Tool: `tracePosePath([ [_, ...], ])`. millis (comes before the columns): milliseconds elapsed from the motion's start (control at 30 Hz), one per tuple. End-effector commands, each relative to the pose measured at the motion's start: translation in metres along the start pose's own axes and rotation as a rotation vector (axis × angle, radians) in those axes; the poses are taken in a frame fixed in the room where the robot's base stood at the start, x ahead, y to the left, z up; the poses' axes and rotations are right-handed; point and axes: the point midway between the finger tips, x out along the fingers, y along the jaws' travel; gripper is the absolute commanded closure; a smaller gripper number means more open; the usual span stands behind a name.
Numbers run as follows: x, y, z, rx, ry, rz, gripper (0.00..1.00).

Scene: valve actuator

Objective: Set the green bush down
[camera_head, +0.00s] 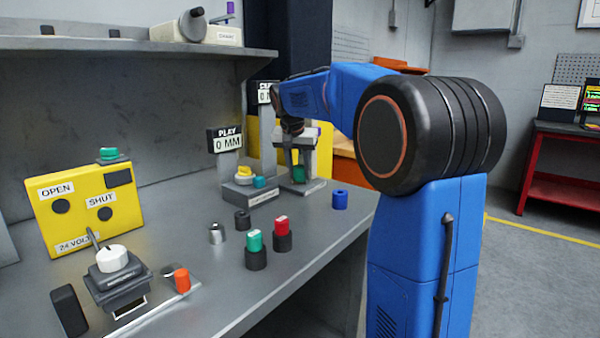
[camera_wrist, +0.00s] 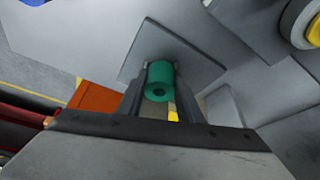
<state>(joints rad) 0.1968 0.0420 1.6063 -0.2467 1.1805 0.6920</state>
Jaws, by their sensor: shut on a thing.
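The green bush (camera_wrist: 159,70) shows in the wrist view as a short green cylinder with a dark hole, between the two fingers of my gripper (camera_wrist: 158,98). My gripper is shut on it. In the head view my gripper (camera_head: 297,160) points down at the right gauge stand, and the green bush (camera_head: 299,173) shows low between the fingers, just above or on the stand's grey base plate (camera_head: 303,188). I cannot tell whether the bush touches the plate.
Left of my gripper stands a second gauge with a "PLAY 0 MM" sign (camera_head: 227,141), a yellow knob and a teal piece. A blue bush (camera_head: 340,199) lies near the bench's right edge. Green-topped (camera_head: 254,241) and red-topped (camera_head: 282,232) pieces stand in front. A yellow control box (camera_head: 85,207) is at left.

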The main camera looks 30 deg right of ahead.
Motion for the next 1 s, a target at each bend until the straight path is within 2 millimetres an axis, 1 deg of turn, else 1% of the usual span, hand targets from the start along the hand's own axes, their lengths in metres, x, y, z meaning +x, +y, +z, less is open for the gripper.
tracePosePath([
  [33,0.0062,0.0004,-0.0017,0.0,-0.002,0.001,1.0],
  [100,0.0103,0.0,-0.0034,-0.001,-0.001,0.0,1.0],
  [467,0.0132,-0.0001,-0.0024,-0.001,-0.001,0.0,1.0],
  [500,0.0138,-0.0001,-0.0021,-0.001,-0.001,0.0,0.65],
  [567,0.0135,-0.0001,-0.0022,-0.001,-0.001,0.0,0.5],
  [600,0.0135,-0.0001,-0.0023,-0.001,-0.001,0.0,0.48],
  [867,0.0129,-0.0001,-0.0024,-0.001,-0.001,0.0,0.48],
  [1000,0.0054,-0.0002,-0.0037,-0.001,0.0,0.0,0.48],
])
